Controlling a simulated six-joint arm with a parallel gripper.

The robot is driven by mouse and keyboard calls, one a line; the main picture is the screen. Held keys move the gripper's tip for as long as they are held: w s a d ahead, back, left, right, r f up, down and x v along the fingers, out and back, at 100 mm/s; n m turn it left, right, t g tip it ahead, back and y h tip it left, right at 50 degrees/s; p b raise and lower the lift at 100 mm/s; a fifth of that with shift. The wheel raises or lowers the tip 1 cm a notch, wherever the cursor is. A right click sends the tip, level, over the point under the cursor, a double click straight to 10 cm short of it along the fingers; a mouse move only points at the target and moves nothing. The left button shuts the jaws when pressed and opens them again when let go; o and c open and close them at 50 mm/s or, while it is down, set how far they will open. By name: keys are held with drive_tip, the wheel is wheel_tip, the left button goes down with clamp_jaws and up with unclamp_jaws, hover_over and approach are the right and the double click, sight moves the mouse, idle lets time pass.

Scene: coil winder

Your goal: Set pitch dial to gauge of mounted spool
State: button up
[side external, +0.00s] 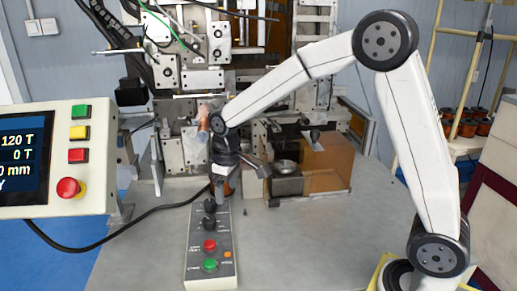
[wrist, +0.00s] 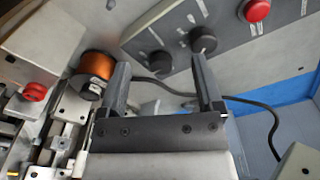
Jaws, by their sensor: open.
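My gripper (side external: 238,182) is open and points down over the far end of the grey control panel (side external: 196,265). The panel carries two black dials, a far one (side external: 210,205) and a nearer one (side external: 209,221). In the wrist view, one dial (wrist: 152,64) shows between the open fingers, and the other (wrist: 203,39) is just beyond the right fingertip. I see no firm contact. The dial labels are too small to read, so I cannot tell which is pitch. A copper-wound spool (wrist: 98,65) shows left of the left finger; its gauge is unreadable.
The winder (side external: 190,70) fills the back. A black cable runs over the table, which is clear at right.

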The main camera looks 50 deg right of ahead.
sight(209, 201)
drive_tip(key=shift+n+g, duration=0.4)
drive_tip(key=shift+n, duration=0.4)
drive_tip(key=w, duration=0.2)
drive_tip(key=w+r, duration=0.1)
drive_tip(key=w, duration=0.1)
drive_tip(key=w+a+r, duration=0.1)
drive_tip(key=shift+w, duration=0.4)
drive_tip(key=shift+f, duration=0.1)
drive_tip(key=shift+f, duration=3.85)
clamp_jaws()
